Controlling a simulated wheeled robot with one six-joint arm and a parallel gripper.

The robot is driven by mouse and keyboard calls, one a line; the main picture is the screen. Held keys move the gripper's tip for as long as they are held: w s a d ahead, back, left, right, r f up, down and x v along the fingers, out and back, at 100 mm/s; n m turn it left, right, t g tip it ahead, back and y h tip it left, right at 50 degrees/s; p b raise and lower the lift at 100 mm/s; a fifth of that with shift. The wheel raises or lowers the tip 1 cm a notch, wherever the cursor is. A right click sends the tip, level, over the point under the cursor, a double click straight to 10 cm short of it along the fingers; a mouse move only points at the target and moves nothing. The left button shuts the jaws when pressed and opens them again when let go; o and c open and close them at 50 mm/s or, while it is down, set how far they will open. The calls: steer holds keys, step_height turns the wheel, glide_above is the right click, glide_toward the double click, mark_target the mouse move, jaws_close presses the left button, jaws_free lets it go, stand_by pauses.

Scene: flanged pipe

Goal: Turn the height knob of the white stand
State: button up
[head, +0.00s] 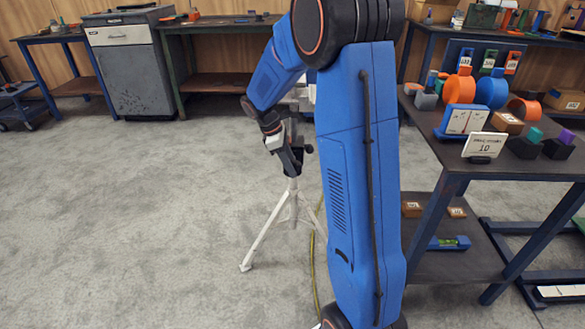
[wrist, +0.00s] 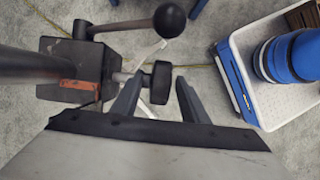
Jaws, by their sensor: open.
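The white stand (head: 292,203) stands on splayed legs on the floor, partly hidden behind my arm in the head view. In the wrist view its dark head block (wrist: 85,62) is at the left. A short black knob (wrist: 161,84) sticks out from the block on a metal shaft. A black ball (wrist: 169,20) on a rod sits further up the picture. My gripper (wrist: 159,82) is open, its fingertips on either side of the black knob. I cannot tell whether they touch it. In the head view my gripper (head: 288,158) is at the stand's top.
A white-topped cart (wrist: 285,105) carrying a blue cylinder (wrist: 292,57) is at the right of the wrist view. A dark workbench (head: 505,158) with pipe clamps and small blocks stands right in the head view. A yellow line lies on the floor. The left floor is clear.

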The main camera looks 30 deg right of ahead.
steer(key=shift+s+d+f, duration=0.15)
steer(key=shift+d+f, duration=0.1)
steer(key=shift+f, duration=0.3)
jaws_close()
steer(key=shift+s+d+t+y, duration=0.15)
steer(key=shift+t+y, duration=0.25)
steer(key=shift+y, duration=0.2)
steer(key=shift+t+y, duration=0.4)
steer(key=shift+y, duration=0.2)
jaws_free()
steer(key=shift+a, duration=0.2)
